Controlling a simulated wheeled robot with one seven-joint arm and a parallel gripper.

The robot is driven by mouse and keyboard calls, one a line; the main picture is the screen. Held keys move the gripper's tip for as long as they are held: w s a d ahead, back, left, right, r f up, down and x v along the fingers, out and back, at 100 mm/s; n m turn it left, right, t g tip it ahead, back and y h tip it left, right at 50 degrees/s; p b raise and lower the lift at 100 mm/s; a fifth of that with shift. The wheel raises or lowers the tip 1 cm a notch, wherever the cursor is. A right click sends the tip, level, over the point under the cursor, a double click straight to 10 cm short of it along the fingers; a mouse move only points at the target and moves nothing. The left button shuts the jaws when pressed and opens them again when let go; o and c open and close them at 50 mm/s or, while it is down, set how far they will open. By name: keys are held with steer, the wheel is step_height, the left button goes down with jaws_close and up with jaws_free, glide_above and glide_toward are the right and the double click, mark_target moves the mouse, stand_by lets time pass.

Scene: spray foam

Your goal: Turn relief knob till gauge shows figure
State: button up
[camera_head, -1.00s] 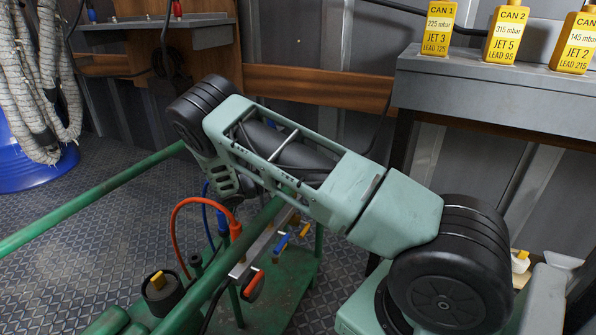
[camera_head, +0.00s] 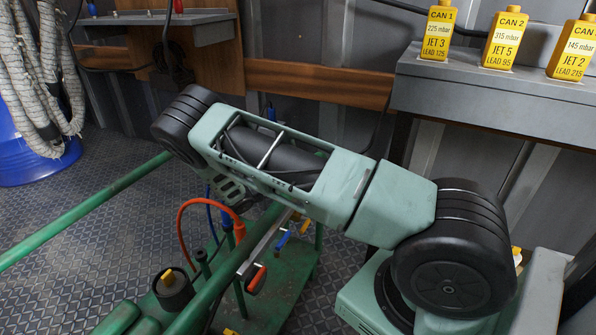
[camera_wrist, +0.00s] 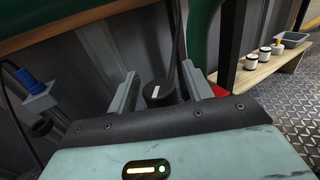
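In the wrist view my gripper (camera_wrist: 159,80) is open, its two grey fingers spread wide. A black round knob with a white mark on its top (camera_wrist: 159,96) sits between the fingers, with a gap visible on each side. I cannot tell for sure that this is the relief knob. In the head view a black knob with a yellow pointer (camera_head: 173,289) is at the lower left, on the green frame. My gripper is hidden behind my arm in the head view. No gauge face is readable in either view.
Yellow cans labelled CAN 1, 225 mbar (camera_head: 437,34) and CAN 2, 315 mbar (camera_head: 504,40) stand on a grey shelf (camera_head: 490,100), with a third marked 145 mbar (camera_head: 574,48). Green pipes, an orange hose (camera_head: 183,222) and a blue drum (camera_head: 25,155) are around my arm.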

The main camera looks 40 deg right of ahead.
steer(key=shift+a, duration=0.1)
steer(key=w+a+p, duration=0.2)
steer(key=a+p, duration=0.1)
steer(key=a, duration=1.4)
steer(key=shift+w+p, duration=0.2)
steer(key=shift+p, duration=0.15)
